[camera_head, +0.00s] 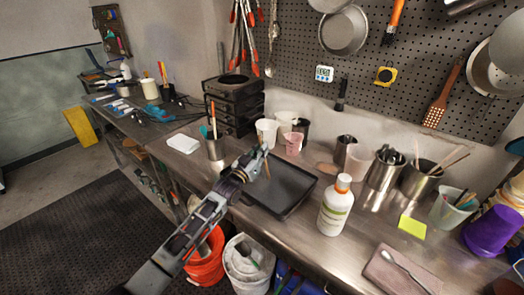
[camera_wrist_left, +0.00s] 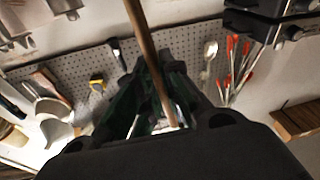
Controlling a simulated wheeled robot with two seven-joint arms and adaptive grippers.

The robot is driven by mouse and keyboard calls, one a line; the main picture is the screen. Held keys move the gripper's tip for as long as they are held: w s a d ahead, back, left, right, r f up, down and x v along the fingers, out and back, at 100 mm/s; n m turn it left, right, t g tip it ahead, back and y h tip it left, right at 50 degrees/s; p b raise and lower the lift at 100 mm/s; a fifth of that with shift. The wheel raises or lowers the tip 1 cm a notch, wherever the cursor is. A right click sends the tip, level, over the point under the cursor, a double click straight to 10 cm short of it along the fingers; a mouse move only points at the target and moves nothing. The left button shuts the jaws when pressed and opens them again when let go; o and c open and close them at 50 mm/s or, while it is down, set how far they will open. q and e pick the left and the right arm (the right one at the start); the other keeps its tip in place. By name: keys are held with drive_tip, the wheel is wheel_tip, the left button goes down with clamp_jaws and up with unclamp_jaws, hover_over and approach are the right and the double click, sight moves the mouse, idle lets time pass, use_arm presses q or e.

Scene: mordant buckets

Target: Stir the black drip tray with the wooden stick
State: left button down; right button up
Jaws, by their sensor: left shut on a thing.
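The black drip tray (camera_head: 290,193) lies flat on the steel bench, near the middle of the head view. My left gripper (camera_head: 253,162) is over the tray's left side in that view. It is shut on the wooden stick (camera_wrist_left: 146,45), a thin brown rod that runs up between the dark fingers in the left wrist view. In the head view only a short piece of the stick (camera_head: 267,170) shows by the fingertips. I cannot tell whether its lower end touches the tray. My right gripper is not in view.
A white bottle (camera_head: 335,207) stands right of the tray. White cups (camera_head: 267,132), a pinkish cup (camera_head: 293,144) and black stacked drawers (camera_head: 235,104) stand behind it. A metal cup (camera_head: 215,149) holding sticks is at the left. Metal containers (camera_head: 385,169) stand farther right.

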sight(260, 141)
use_arm(q)
drive_tip(key=shift+s+a+r+p, duration=0.1)
drive_tip(key=shift+a+r+p, duration=0.1)
drive_tip(key=shift+r+p, duration=0.7)
drive_tip(key=shift+s+a+r+p, duration=0.1)
drive_tip(key=shift+a+r+p, duration=0.1)
drive_tip(key=shift+r+p, duration=0.7)
drive_tip(key=shift+r+b, duration=0.15)
drive_tip(key=shift+b, duration=0.15)
drive_tip(key=shift+r, duration=0.1)
drive_tip(key=shift+r+p, duration=2.35)
drive_tip(key=shift+r, duration=3.1)
drive_tip(key=shift+f, duration=0.1)
